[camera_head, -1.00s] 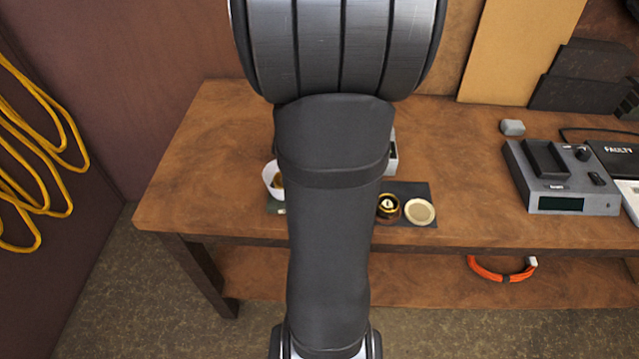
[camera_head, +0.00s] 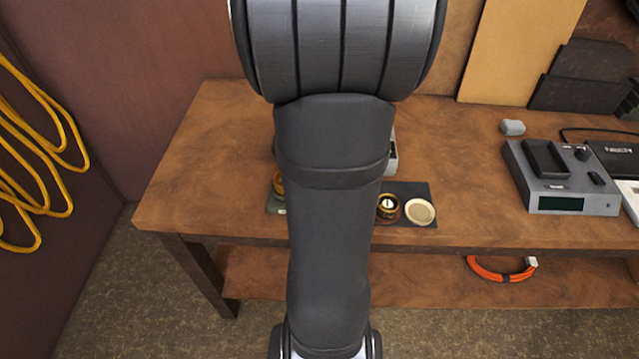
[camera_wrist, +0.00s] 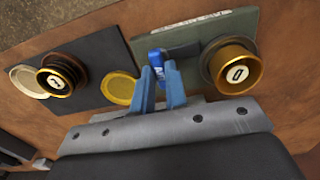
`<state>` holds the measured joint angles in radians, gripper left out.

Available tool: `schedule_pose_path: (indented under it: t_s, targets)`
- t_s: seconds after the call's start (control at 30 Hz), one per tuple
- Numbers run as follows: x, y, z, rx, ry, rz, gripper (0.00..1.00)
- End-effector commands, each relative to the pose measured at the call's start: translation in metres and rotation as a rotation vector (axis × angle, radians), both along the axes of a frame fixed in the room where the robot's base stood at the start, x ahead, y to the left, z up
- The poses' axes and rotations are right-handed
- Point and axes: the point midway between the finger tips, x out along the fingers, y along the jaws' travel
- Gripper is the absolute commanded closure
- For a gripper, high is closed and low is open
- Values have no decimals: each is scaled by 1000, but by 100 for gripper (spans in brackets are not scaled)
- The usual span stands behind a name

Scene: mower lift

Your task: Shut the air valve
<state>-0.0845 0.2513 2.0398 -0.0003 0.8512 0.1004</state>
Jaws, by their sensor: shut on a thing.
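A small blue handle (camera_wrist: 157,56), which looks like the air valve's, stands at the edge of a green plate (camera_wrist: 195,34) in the wrist view. My gripper (camera_wrist: 160,72) has its two blue fingers shut on this handle. A brass ring with a pale marked centre (camera_wrist: 235,74) sits on the same plate, right of the fingers. In the head view my arm hides the gripper and the handle; only a corner of the green plate (camera_head: 275,208) and a brass part (camera_head: 279,184) show left of the arm. Which way the handle is turned is hard to tell.
A gold disc (camera_wrist: 119,88) lies left of my fingers. A grey device (camera_head: 562,190) stands on the bench at right. The bench's left end is clear.

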Motion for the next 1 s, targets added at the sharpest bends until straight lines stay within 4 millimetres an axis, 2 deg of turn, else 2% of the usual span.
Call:
schedule_pose_path:
  t_s: [0.17, 0.2, 0.3, 0.67, 0.87, 1.0]
  targets:
    - [1, 0, 1, 1, -4, -1, 100]
    - [1, 0, 1, 1, -4, -1, 85]
    - [1, 0, 1, 1, -3, -1, 66]
    - [1, 0, 4, 0, -2, 0, 65]
    - [1, 0, 31, 1, -8, 0, 65]
    - [1, 0, 65, 1, -9, 0, 65]
